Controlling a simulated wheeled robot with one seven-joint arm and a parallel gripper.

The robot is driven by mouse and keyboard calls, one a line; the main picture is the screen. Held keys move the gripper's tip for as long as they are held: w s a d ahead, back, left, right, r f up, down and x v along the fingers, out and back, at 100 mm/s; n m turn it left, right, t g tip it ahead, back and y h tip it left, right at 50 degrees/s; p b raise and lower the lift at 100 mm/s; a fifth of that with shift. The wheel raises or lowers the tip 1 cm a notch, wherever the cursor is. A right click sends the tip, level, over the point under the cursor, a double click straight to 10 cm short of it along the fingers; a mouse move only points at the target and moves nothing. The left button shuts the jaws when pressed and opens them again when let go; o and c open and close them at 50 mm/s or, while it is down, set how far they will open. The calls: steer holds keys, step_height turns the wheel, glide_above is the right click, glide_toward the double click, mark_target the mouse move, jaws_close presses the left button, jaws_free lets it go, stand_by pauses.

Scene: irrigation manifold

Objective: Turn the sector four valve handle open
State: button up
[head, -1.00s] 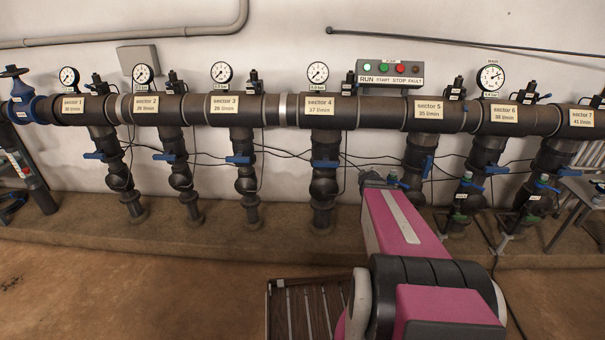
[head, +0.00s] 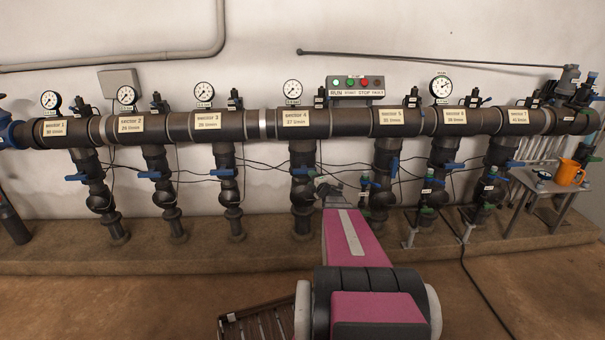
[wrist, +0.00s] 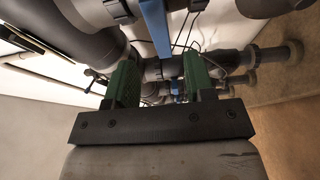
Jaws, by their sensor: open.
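The sector 4 label (head: 295,119) is on the black header pipe, with its drop pipe below.
The sector 5 drop pipe (head: 383,190) stands right of my gripper. Thin cables hang between the pipes. A grey table (head: 545,185) with an orange jug (head: 570,171) is at the right. A slatted dark crate (head: 255,322) is on the floor. Open floor lies in front of the plinth.

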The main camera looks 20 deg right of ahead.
mark_target(305, 172)
steer(key=w, duration=0.5)
steer(key=w+a, duration=0.1)
steer(key=w, duration=0.2)
steer(key=shift+w, duration=0.15)
steer(key=c, duration=0.9)
